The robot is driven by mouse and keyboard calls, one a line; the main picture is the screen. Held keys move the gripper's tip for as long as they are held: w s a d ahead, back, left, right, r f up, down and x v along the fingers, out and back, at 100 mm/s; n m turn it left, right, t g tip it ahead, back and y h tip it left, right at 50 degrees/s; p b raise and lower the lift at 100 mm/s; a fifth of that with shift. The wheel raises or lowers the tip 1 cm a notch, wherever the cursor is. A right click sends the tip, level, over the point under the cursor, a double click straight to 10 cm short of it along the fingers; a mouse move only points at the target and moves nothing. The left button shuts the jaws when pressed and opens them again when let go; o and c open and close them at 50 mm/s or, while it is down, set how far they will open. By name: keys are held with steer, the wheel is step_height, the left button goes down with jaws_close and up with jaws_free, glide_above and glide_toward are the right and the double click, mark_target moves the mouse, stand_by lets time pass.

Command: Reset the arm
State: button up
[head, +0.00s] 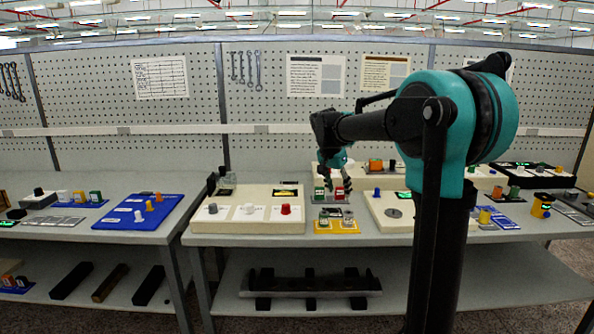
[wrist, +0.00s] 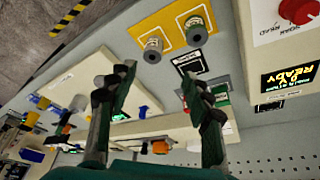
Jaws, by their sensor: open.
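My gripper (head: 333,182) hangs from my raised arm over the middle of the bench in the head view, pointing down. In the wrist view my gripper (wrist: 159,76) has its two fingers spread wide, with nothing held between them. The yellow mat (head: 337,228) also shows below my gripper in the head view. Small green and red blocks show close to the fingers in the head view; whether any touches them I cannot tell.
A cream panel with several knobs (head: 248,226) stands left of the mat, and another panel (head: 376,219) stands right of it. A blue board (head: 140,225) lies on the left bench. A pegboard wall (head: 180,125) closes the back. The air above the benches is mostly free.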

steer(key=s+d+f+n+y, duration=0.1)
steer(key=s+f+n, duration=0.1)
steer(key=s+f, duration=0.5)
steer(key=s+d+f+n+t+y, duration=0.1)
steer(key=s+d+f+n, duration=0.1)
steer(key=s+f, duration=0.6)
steer(key=s+d+f+n, duration=0.2)
steer(key=s+f+n, duration=0.2)
steer(key=s, duration=1.3)
step_height(320, 180, down, 4)
steer(key=shift+r+y, duration=0.25)
steer(key=shift+y, duration=0.15)
